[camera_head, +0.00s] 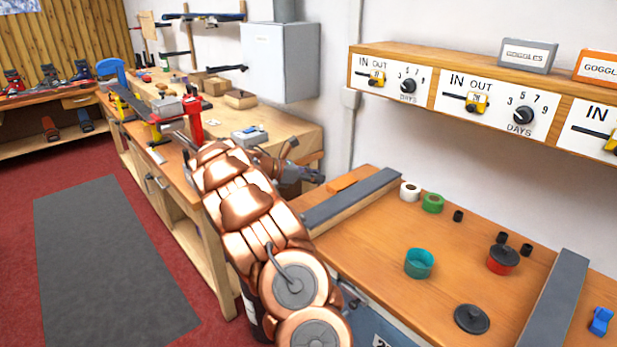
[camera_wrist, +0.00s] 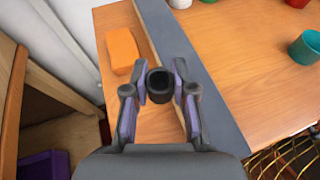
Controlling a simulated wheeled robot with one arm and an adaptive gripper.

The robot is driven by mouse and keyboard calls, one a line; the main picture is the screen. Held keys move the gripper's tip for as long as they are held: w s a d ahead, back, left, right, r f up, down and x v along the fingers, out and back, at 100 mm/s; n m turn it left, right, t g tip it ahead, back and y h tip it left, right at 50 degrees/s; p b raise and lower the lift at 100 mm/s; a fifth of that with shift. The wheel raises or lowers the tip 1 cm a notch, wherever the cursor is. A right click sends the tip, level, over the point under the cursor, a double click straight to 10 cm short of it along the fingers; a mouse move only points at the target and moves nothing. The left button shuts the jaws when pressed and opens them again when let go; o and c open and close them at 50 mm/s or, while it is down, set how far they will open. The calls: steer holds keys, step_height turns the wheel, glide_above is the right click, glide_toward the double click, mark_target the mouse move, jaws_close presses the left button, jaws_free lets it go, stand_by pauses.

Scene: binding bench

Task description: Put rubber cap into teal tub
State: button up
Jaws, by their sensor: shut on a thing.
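My gripper (camera_wrist: 160,88) is shut on a small black rubber cap (camera_wrist: 160,81), which shows between its fingertips with its dark hollow end toward the wrist camera. In the head view my gripper (camera_head: 312,176) is left of the near bench section, above its left end; the cap cannot be made out there. The teal tub (camera_head: 418,264) stands open and upright on the wooden bench top, to the right of my gripper. No contents can be made out in it. It also shows at the right edge of the wrist view (camera_wrist: 305,48).
A grey rail (camera_head: 350,200) and an orange block (camera_head: 349,179) lie near my gripper. A shelf (camera_head: 450,92) overhangs behind.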

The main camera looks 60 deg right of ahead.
steer(key=s+a+r, duration=0.1)
steer(key=s+a, duration=0.1)
steer(key=s, duration=0.6)
steer(key=s+a+r, duration=0.1)
steer(key=s+a, duration=0.1)
steer(key=s, duration=0.6)
steer(key=b, duration=0.5)
glide_above(422, 251)
steer(key=w+a, duration=0.2)
steer(key=a, duration=0.2)
step_height(422, 251, down, 4)
steer(key=shift+s+f, duration=0.4)
steer(key=shift+s, duration=0.4)
steer(key=shift+s+d, duration=0.1)
steer(key=shift+d, duration=0.05)
steer(key=shift+s+d, duration=0.25)
steer(key=shift+d, duration=0.15)
steer(key=shift+f, duration=0.1)
steer(key=shift+f+b, duration=0.95)
steer(key=shift+f, duration=0.4)
steer(key=shift+f+b, duration=0.35)
steer(key=shift+f, duration=0.15)
